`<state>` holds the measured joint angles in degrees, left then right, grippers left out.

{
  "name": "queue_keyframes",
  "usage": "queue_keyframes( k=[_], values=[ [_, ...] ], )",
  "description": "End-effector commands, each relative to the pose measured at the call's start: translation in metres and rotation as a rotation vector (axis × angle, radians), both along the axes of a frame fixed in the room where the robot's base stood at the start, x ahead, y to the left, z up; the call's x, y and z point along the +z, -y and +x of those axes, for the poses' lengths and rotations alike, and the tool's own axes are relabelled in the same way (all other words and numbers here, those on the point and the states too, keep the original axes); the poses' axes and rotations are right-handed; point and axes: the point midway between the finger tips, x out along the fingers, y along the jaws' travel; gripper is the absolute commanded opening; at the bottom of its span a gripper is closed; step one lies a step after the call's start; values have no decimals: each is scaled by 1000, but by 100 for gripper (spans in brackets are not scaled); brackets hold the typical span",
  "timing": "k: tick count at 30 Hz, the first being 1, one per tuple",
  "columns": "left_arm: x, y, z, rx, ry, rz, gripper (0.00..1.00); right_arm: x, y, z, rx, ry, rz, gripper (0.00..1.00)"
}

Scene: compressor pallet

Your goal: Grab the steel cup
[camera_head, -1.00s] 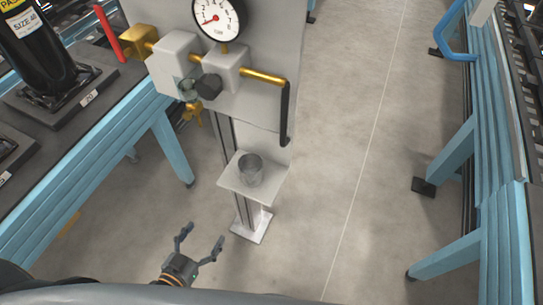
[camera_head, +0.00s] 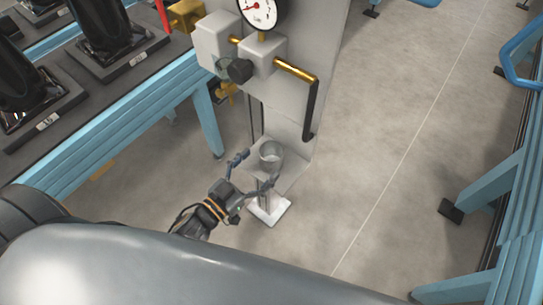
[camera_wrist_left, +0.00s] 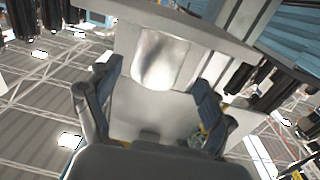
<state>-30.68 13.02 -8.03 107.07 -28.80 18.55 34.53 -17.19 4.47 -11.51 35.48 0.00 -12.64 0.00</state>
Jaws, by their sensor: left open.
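The steel cup (camera_head: 271,155) stands upright on a small light-grey shelf (camera_head: 293,174) on the panel stand. It also shows in the left wrist view (camera_wrist_left: 160,60), framed between the two fingers. My left gripper (camera_head: 254,171) is open and empty, its fingers spread toward the cup from the lower left. In the left wrist view the gripper (camera_wrist_left: 157,78) has the cup just ahead of its fingertips; whether a finger touches it I cannot tell. My right gripper is not in view.
Above the shelf are a pressure gauge (camera_head: 261,10), a brass pipe (camera_head: 296,70) and a black down-pipe (camera_head: 310,110). A blue-framed workbench (camera_head: 130,113) is at the left. Blue frame legs (camera_head: 490,188) stand at the right, with clear floor between.

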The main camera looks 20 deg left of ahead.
Motion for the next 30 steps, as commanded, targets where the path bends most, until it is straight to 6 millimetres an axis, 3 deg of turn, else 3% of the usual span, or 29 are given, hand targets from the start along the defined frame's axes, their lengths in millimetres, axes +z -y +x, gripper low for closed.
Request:
queue_keyframes(
  k=[9,18,27,30],
  values=[
    [4,20,40,1,1,-2,82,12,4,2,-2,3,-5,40],
    [2,21,44,1,0,0,82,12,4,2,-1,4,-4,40],
    [2,21,43,1,1,0,22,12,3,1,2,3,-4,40],
    [3,21,43,1,1,0,22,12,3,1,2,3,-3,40]
  ],
)
